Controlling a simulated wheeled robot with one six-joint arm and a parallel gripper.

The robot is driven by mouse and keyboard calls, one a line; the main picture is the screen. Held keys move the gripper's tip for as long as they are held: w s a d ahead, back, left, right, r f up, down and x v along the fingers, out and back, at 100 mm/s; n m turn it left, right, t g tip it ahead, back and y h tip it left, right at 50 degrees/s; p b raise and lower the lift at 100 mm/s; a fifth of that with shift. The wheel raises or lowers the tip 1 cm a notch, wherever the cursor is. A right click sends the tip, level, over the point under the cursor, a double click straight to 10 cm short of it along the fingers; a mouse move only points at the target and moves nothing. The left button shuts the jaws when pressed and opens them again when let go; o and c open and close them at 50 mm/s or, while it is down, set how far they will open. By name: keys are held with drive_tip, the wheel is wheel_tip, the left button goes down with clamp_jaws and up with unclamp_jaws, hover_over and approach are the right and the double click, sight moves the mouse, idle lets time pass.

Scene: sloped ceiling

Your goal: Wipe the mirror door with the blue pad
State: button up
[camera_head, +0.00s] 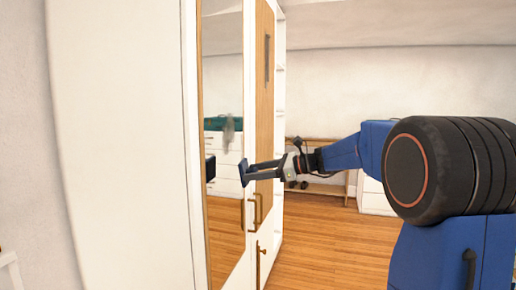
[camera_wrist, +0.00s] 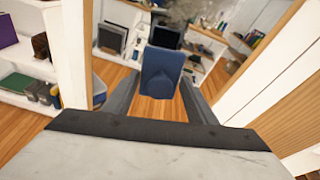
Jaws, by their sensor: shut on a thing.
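The mirror door (camera_head: 222,85) is a tall wood-framed panel on the white wardrobe, left of centre in the head view. A grey smudge (camera_head: 228,135) shows on its glass. My gripper (camera_head: 252,172) is shut on the blue pad (camera_head: 243,173), which stands upright in front of the mirror. The pad's dark reflection shows to its left with a gap between, so pad and glass look apart. In the wrist view the pad (camera_wrist: 161,74) sits between my fingers (camera_wrist: 160,98), and the mirror's glass (camera_wrist: 190,12) with a greyish smear lies beyond it.
A wooden door (camera_head: 264,100) with brass handles (camera_head: 257,208) is just right of the mirror. Open white shelves (camera_head: 280,110) stand beyond it. A low wooden shelf (camera_head: 318,145) and white drawers (camera_head: 373,195) are at the back. The wooden floor (camera_head: 325,245) is clear.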

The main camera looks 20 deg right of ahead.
drive_tip(key=s+r+t+y, duration=0.1)
drive_tip(key=s+r, duration=0.3)
drive_tip(key=r, duration=0.5)
drive_tip(key=shift+r+x, duration=0.2)
drive_tip(key=shift+x, duration=0.85)
drive_tip(key=shift+r+x, duration=0.25)
drive_tip(key=shift+x, duration=0.8)
drive_tip(key=shift+r+x, duration=0.2)
drive_tip(key=shift+x, duration=0.85)
drive_tip(key=shift+x, duration=1.3)
drive_tip(key=shift+c, duration=0.2)
drive_tip(key=shift+r, duration=0.1)
drive_tip(key=shift+w+d, duration=1.15)
drive_tip(key=shift+w, duration=0.4)
drive_tip(key=shift+w+d, duration=1.15)
drive_tip(key=shift+w, duration=0.4)
drive_tip(key=shift+w+d, duration=1.1)
drive_tip(key=shift+w, duration=0.45)
drive_tip(key=shift+a+r, duration=0.15)
drive_tip(key=shift+r, duration=1.45)
drive_tip(key=shift+s+a, duration=0.75)
drive_tip(key=shift+s, duration=0.35)
drive_tip(key=shift+s+a, duration=0.75)
drive_tip(key=shift+s, duration=0.35)
drive_tip(key=shift+s+a, duration=0.8)
drive_tip(key=shift+s, duration=0.25)
